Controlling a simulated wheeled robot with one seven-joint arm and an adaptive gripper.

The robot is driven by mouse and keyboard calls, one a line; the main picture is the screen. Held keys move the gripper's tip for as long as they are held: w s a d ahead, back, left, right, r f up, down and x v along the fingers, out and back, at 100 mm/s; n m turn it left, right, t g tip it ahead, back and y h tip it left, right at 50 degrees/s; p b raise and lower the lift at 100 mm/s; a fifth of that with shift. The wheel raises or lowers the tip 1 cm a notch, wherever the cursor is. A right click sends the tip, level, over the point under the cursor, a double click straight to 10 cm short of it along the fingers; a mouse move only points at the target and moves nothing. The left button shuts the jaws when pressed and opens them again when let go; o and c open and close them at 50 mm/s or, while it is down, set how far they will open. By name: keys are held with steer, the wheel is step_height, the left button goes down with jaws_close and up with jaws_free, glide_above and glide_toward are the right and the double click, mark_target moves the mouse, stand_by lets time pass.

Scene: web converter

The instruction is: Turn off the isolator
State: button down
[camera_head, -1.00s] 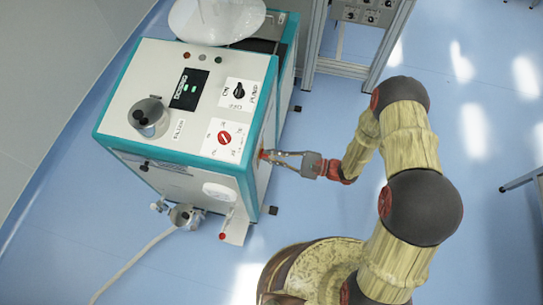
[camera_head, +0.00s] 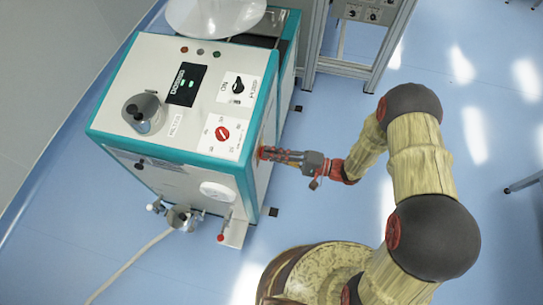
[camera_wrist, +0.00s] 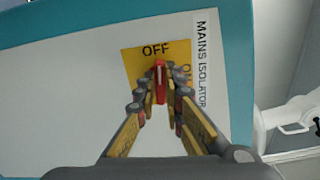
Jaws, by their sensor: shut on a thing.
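The isolator's red handle (camera_wrist: 160,82) sits on a yellow plate (camera_wrist: 134,66) marked OFF at the top and ON at the right, beside the label MAINS ISOLATOR. The handle stands upright in the wrist view, in line with OFF. My gripper (camera_wrist: 159,95) is shut on the handle, one finger on each side. In the head view my gripper (camera_head: 268,154) reaches the right side panel of the teal and white machine (camera_head: 180,65). The handle is mostly hidden there by the fingers.
The machine's top has a red knob (camera_head: 222,133), a black switch (camera_head: 238,87), a display (camera_head: 187,84) and a metal cup (camera_head: 144,113). A metal frame (camera_head: 340,62) stands behind. The floor to the right of the machine is mostly clear.

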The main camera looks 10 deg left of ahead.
steer(key=shift+f+n, duration=0.15)
steer(key=shift+n, duration=0.45)
steer(key=c, duration=1.9)
jaws_free()
steer(key=s+d, duration=0.1)
steer(key=d, duration=1.1)
